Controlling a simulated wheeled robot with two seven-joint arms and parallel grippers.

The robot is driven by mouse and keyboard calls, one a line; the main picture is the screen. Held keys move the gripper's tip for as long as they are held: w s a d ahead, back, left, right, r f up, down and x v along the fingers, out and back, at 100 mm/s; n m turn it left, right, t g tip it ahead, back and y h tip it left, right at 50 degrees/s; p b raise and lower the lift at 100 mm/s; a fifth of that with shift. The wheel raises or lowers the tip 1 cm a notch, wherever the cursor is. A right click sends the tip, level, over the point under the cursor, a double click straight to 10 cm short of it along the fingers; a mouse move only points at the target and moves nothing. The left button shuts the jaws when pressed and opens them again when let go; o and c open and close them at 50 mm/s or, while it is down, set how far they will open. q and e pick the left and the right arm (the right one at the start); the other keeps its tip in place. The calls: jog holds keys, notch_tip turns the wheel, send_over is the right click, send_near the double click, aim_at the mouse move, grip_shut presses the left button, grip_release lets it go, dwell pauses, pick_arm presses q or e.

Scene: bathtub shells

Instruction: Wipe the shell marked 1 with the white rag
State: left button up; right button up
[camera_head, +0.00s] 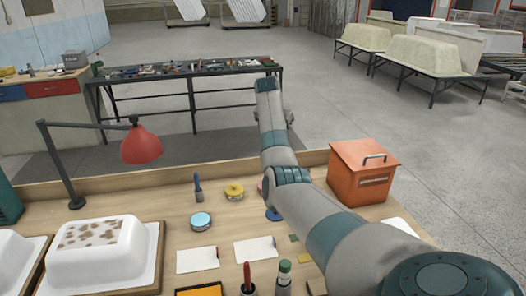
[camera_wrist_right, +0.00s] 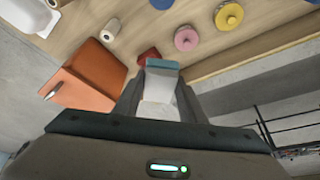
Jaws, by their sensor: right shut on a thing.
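A white tub shell (camera_head: 105,265) with brown blotches on its top sits at the left of the bench. Part of a second white shell (camera_head: 15,262) shows at the left edge. I cannot read a number on either. My right arm reaches up across the middle of the head view, past the bench's far edge, its gripper hardly visible there. In the right wrist view my right gripper (camera_wrist_right: 161,80) is shut on a pale thing that looks like the white rag (camera_wrist_right: 158,108), with a teal part at its far end. My left gripper is not in view.
An orange box (camera_head: 364,170) stands on the bench right of my arm. A red lamp (camera_head: 141,146), a yellow disc (camera_head: 234,191), a blue-topped tin (camera_head: 201,221) and white cards (camera_head: 197,261) are left of it. A tool table (camera_head: 190,72) stands beyond.

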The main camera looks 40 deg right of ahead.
jog(key=shift+s+d+f, duration=0.3)
jog(key=shift+s+d, duration=0.05)
jog(key=shift+s, duration=0.1)
jog(key=s+a+f+n+t+y, duration=0.1)
jog(key=s+a+f+n, duration=0.1)
jog(key=a+f, duration=0.5)
jog(key=s+a+f+n, duration=0.1)
jog(key=a+f+n, duration=0.2)
jog(key=a, duration=0.8)
jog(key=s+a+f+n+t+y, duration=0.1)
jog(key=s+a+f+n, duration=0.1)
jog(key=a+f, duration=0.5)
jog(key=s+a+f+n+y+b, duration=0.1)
jog(key=s+a+f+n+b, duration=0.3)
jog(key=s+a, duration=0.6)
jog(key=s+a+f+n+t+y+b, duration=0.1)
jog(key=s+a+f+n+b, duration=0.2)
jog(key=s+a, duration=0.8)
jog(key=a+f+b, duration=0.1)
jog(key=a, duration=0.4)
jog(key=shift+s+a+f+n, duration=0.2)
jog(key=shift+s+a+n, duration=0.1)
jog(key=shift+a+n, duration=0.1)
